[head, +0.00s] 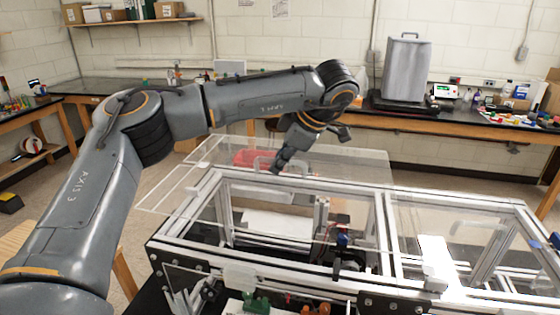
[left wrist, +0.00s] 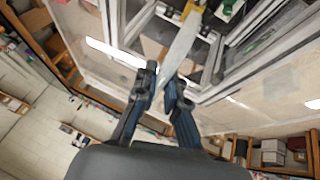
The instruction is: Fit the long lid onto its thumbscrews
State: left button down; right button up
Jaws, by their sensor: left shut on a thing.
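The long lid is a clear panel (head: 345,163) with pale edges, raised over the left, rear part of the aluminium extrusion frame (head: 385,235). It looks apart from the frame on its left side; contact elsewhere cannot be told. My left gripper (head: 280,168) is shut on the lid's handle (head: 263,163). In the left wrist view, the two dark fingers of the left gripper (left wrist: 162,88) point towards the clear sheet, the frame rails behind it. Other thumbscrews cannot be made out. My right gripper is out of view.
Inside the frame are a white block (head: 275,227) and small mechanisms. Green (head: 257,303) and orange parts lie before its front edge. A bench with a grey case (head: 407,68) stands behind. Open floor (head: 180,240) lies to the left.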

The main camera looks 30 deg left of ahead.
aim_at(279, 175)
pick_arm(q)
jog(key=shift+w+a+f, duration=0.1)
jog(key=shift+w+f, duration=0.15)
jog(key=shift+f, duration=0.2)
jog(key=shift+f+b, duration=0.3)
jog(key=shift+b, duration=0.15)
jog(key=shift+s+f, duration=0.1)
jog(key=shift+f, duration=0.15)
jog(key=shift+s+f+b, duration=0.1)
jog(key=shift+f+b, duration=0.55)
jog(key=shift+f, duration=0.05)
jog(key=shift+f+b, duration=0.55)
jog(key=shift+f, duration=0.6)
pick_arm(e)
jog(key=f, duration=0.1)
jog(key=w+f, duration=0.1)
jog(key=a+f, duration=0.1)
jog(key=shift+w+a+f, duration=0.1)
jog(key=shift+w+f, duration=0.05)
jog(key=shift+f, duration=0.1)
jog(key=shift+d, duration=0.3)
